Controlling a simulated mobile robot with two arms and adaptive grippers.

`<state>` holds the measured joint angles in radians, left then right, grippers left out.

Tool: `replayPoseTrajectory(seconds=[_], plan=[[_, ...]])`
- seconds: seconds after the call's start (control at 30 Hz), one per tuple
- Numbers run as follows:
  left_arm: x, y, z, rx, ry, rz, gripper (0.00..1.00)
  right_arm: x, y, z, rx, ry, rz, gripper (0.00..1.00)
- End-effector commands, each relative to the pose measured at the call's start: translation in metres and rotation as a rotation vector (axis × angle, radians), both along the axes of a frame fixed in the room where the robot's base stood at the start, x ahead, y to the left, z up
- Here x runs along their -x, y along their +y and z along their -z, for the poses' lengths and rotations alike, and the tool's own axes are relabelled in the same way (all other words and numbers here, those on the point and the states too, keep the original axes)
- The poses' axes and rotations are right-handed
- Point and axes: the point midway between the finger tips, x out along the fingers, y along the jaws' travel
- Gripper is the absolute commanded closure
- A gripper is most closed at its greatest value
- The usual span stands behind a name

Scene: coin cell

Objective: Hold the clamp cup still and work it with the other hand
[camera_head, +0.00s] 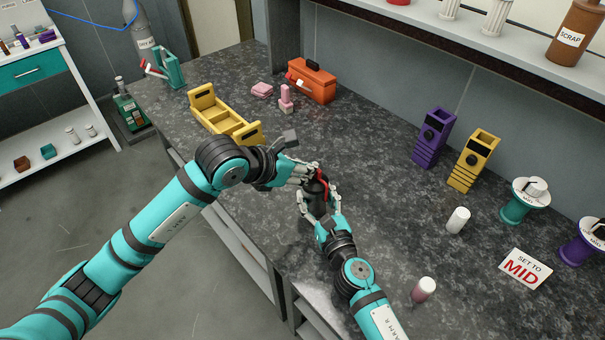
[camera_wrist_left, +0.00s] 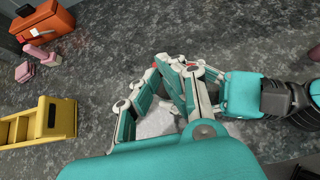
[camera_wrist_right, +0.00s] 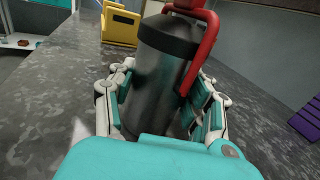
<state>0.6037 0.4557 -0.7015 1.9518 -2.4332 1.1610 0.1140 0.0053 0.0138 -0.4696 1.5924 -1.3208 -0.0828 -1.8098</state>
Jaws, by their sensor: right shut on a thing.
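The clamp cup is a dark grey cylinder with a black upper band and a red lever on its side, seen close in the right wrist view (camera_wrist_right: 158,80). My right gripper (camera_head: 319,203) is shut around the cup's body, with fingers on both sides in the right wrist view (camera_wrist_right: 160,112). The cup stands upright. The red lever (camera_wrist_right: 205,50) runs up past the cup's top edge. My left gripper (camera_head: 303,174) is beside the cup's top, close to the red part. In the left wrist view its fingers overlap the other hand, so its opening and any contact are unclear.
A yellow tray (camera_head: 205,101), pink blocks (camera_head: 262,90) and an orange toolbox (camera_head: 313,86) lie behind on the dark counter. Purple (camera_head: 431,143) and yellow (camera_head: 471,165) holders, a white cylinder (camera_head: 458,220), dials (camera_head: 522,205) and a "SET TO MID" sign (camera_head: 525,268) are on the right.

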Motion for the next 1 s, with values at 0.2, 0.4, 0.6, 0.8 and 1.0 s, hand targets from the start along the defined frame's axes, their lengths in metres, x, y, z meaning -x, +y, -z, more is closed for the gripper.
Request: replayPoseTrajectory(seconds=[0.2,0.4,0.6,0.8,1.0], plan=[[0.003,0.002,-0.003,-0.002,0.004,0.002,1.00,0.000,-0.001,0.001,-0.001,0.003,0.003,0.90],[0.023,0.023,-0.002,-0.002,0.002,0.001,1.00,-0.001,-0.002,0.001,-0.001,0.003,0.006,0.90],[0.048,0.048,-0.031,-0.002,-0.005,0.002,1.00,-0.001,-0.003,0.001,-0.001,0.003,0.008,0.90],[0.067,0.067,-0.058,-0.003,-0.003,0.002,1.00,-0.001,-0.003,0.001,-0.001,0.003,0.008,0.91],[0.077,0.077,-0.072,0.000,0.000,0.003,1.00,-0.002,-0.003,0.001,-0.001,0.003,0.008,0.91]])
